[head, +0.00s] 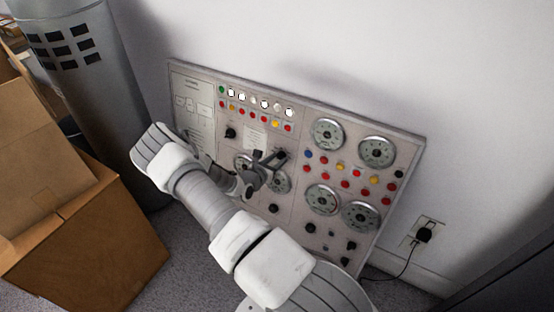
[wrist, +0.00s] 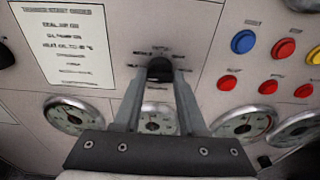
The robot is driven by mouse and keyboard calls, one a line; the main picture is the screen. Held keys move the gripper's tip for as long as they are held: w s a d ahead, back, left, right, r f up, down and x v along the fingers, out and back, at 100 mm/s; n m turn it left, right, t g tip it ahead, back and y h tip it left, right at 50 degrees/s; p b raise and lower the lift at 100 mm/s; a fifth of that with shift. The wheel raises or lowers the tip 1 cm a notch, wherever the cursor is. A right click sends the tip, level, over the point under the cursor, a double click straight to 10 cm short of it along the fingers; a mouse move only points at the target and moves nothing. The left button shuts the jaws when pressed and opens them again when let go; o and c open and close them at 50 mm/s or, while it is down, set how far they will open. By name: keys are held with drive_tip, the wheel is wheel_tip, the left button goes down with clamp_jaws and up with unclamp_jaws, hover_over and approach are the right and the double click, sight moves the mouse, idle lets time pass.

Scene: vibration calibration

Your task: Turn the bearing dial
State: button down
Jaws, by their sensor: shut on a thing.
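The control panel (head: 300,140) leans against the wall and carries dials, gauges and coloured buttons. My gripper (head: 272,158) is at the middle of the panel, over a black dial. In the wrist view my gripper (wrist: 160,78) has its two fingers on either side of the black dial (wrist: 160,68), shut on it. The dial's top shows between the fingertips, with small printed labels around it. The labels are too blurred to read, so I cannot tell which dial this is by name. A round gauge (wrist: 158,118) below it is partly hidden behind the fingers.
Blue, red and yellow buttons (wrist: 243,42) lie right of the dial. A printed sheet (wrist: 67,45) is at its left. Cardboard boxes (head: 90,235) and a grey cylinder (head: 85,85) stand left of the panel. A plugged outlet (head: 424,234) is at the right.

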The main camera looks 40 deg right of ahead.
idle(0.4)
drive_tip(key=c, duration=0.5)
unclamp_jaws()
drive_tip(key=p+v, duration=0.3)
drive_tip(key=v, duration=1.4)
drive_tip(key=shift+s+a+r, duration=0.1)
drive_tip(key=shift+a+r, duration=0.05)
